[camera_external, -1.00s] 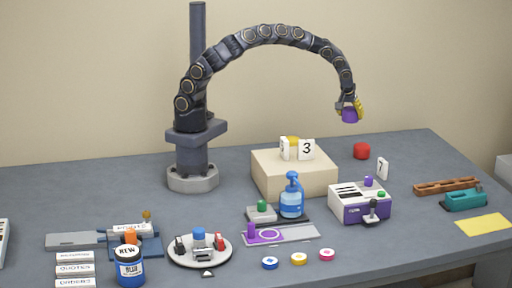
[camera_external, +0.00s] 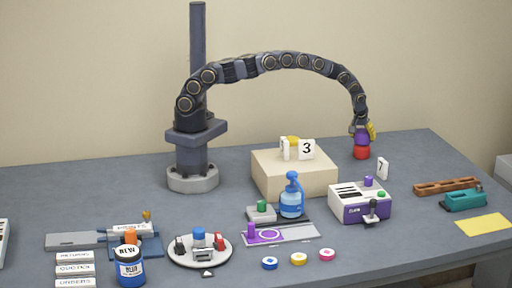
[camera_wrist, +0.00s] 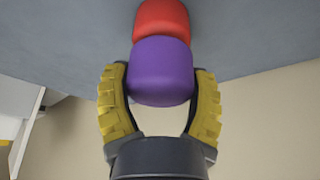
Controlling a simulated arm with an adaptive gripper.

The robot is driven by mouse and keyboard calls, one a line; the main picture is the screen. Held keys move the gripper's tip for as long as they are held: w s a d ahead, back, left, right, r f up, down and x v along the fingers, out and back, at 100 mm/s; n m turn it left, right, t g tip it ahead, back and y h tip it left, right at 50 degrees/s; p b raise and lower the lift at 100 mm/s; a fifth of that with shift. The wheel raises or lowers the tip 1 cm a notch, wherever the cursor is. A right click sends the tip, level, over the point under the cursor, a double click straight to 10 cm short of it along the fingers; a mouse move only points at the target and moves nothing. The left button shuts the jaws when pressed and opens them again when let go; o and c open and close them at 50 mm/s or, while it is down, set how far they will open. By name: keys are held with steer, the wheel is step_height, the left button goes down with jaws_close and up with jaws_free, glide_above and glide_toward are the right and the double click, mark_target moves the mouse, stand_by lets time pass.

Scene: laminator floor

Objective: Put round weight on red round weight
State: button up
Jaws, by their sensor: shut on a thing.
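The purple round weight (camera_wrist: 160,72) sits between the two yellow fingers of my gripper (camera_wrist: 160,100) in the wrist view. My gripper is shut on it. In the external view my gripper (camera_external: 364,131) points down at the right back of the table, with the purple weight (camera_external: 361,139) in it. The red round weight (camera_external: 361,153) stands on the table directly below the purple one. The red weight also shows in the wrist view (camera_wrist: 162,18), right against the purple one. They look in contact or very nearly so; I cannot tell if the purple weight's load rests on it.
A white card marked 7 (camera_external: 383,168) stands just right of the red weight. A beige block (camera_external: 290,175) with a card marked 3 (camera_external: 306,149) is to the left. A purple and white device (camera_external: 360,202) is in front. The table behind the weights is clear.

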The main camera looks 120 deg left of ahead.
steer(key=shift+f, duration=0.25)
steer(key=o, duration=1.1)
steer(key=shift+f, duration=0.15)
steer(key=v, duration=1.2)
